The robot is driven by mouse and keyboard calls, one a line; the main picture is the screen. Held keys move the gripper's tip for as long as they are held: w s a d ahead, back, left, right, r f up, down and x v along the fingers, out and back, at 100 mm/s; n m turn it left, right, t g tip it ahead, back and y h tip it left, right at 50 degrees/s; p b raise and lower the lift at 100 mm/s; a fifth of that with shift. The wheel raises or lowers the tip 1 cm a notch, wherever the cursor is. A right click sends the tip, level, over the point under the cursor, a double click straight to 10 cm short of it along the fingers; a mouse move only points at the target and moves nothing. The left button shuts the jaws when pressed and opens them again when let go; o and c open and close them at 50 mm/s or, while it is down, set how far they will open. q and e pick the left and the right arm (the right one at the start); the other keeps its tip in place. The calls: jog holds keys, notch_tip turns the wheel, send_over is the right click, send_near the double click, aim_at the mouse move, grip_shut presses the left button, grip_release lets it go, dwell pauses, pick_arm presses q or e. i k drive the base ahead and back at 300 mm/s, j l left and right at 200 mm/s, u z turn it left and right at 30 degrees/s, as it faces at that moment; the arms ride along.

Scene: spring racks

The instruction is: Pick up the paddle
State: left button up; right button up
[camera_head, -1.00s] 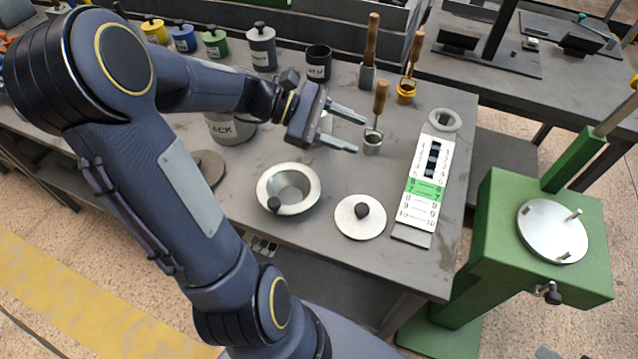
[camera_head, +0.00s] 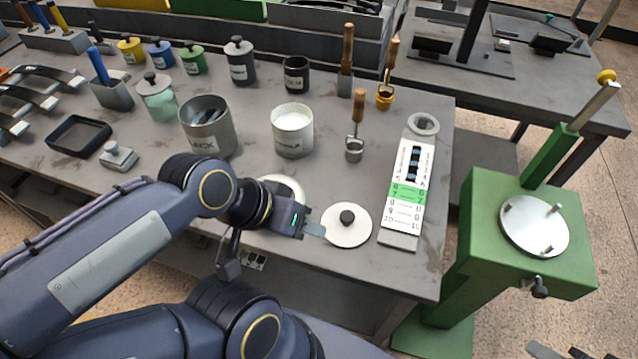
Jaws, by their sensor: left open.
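Several upright wooden-handled tools stand at the back right of the bench. One is in a grey block (camera_head: 346,62), one in a yellow cup (camera_head: 386,98), and one in a small metal cup (camera_head: 354,148). I cannot tell which is the paddle, as their lower ends are hidden. A blue-handled tool (camera_head: 98,66) stands in a grey holder at the left. My left gripper (camera_head: 316,229) is open, low at the bench's front beside a round white lid with a black knob (camera_head: 346,224). It holds nothing visible. My right gripper is not in view.
An open tin with dark contents (camera_head: 208,128) and a white-filled tin (camera_head: 292,130) stand mid-bench. A numbered gauge board (camera_head: 405,190) lies right. A green press (camera_head: 480,225) stands beyond the bench's right edge.

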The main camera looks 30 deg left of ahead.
aim_at(349, 28)
jog(key=j+u, duration=0.25)
jog(key=u, duration=0.25)
jog(key=k+j+u, duration=0.1)
jog(key=j+u, duration=0.2)
jog(key=u, duration=0.2)
jog(key=j+u, duration=0.25)
jog(key=u, duration=0.25)
